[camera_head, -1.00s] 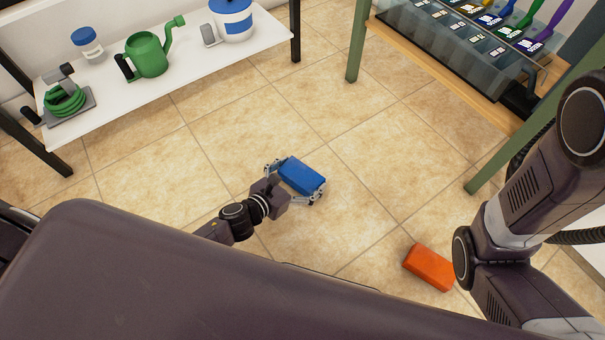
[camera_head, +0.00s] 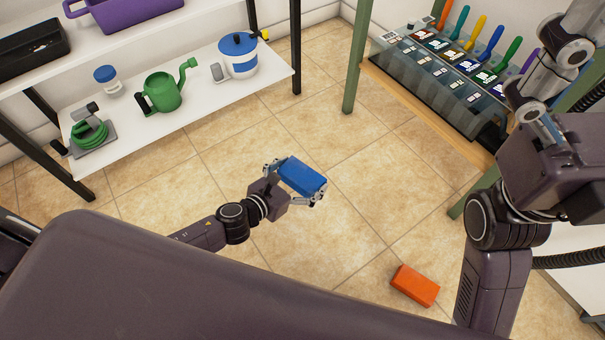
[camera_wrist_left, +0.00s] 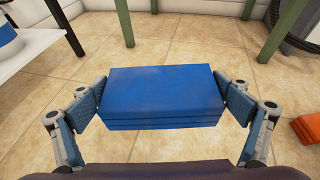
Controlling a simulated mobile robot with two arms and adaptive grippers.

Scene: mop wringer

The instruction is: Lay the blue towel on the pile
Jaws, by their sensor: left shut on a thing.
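The blue towel (camera_head: 303,176) is a folded block of several layers. My left gripper (camera_head: 295,184) is shut on it by two opposite ends and holds it over the tiled floor. In the left wrist view the towel (camera_wrist_left: 163,97) sits level between the two fingers. A folded orange towel (camera_head: 415,285) lies on the floor at lower right. Its stacked layers show at the right edge of the left wrist view (camera_wrist_left: 306,130). The blue towel is well apart from it. My right arm (camera_head: 495,240) is at the right; its jaw state is unclear.
A rack (camera_head: 440,75) with coloured handles stands at upper right. The floor between is clear.

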